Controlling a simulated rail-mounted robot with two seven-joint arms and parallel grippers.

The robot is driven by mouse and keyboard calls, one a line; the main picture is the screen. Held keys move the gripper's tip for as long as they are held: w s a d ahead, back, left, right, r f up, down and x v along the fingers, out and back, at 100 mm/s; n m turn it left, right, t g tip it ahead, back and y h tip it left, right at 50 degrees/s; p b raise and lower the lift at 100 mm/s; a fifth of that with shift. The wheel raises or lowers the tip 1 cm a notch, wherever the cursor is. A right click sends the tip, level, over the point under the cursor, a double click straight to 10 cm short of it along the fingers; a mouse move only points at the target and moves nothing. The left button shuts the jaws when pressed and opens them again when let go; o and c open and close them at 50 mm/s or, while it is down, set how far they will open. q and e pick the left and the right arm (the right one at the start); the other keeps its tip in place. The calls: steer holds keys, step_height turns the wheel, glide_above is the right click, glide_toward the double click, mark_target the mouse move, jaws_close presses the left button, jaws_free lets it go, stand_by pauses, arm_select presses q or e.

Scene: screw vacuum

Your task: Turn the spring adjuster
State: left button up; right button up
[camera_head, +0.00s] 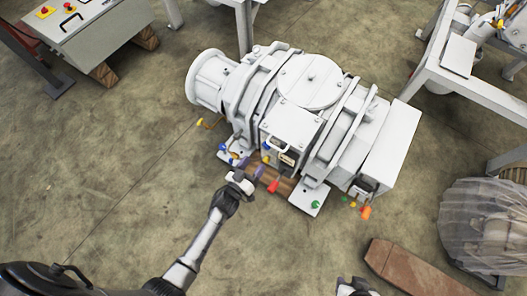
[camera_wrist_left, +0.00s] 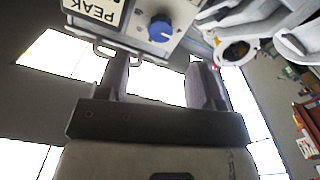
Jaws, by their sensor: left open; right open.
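A blue knob (camera_wrist_left: 161,28) sits on the face of a white box beside a "PEAK" label (camera_wrist_left: 97,8); I cannot tell for certain whether it is the spring adjuster. The box (camera_head: 291,124) is on the front of a large white vacuum pump in the head view. My left gripper (camera_head: 252,173) is in front of the box, low by the pump's base. In the left wrist view its two fingers (camera_wrist_left: 162,82) are apart, with nothing between them, below the knob and not touching it. Only a small part of my right gripper (camera_head: 355,287) shows at the bottom edge.
A brown plank (camera_head: 415,272) and a wrapped bundle (camera_head: 487,225) are at right.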

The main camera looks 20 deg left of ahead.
mark_target(265, 148)
arm_select(q)
steer(key=w, duration=0.1)
steer(key=w+b, duration=0.1)
steer(key=w, duration=0.1)
steer(key=w+d+b, duration=0.1)
steer(key=w, duration=0.1)
steer(key=shift+w+f, duration=0.1)
steer(key=shift+w, duration=0.1)
steer(key=shift+w+d, duration=0.1)
steer(key=shift+w, duration=0.75)
steer(key=c, duration=0.9)
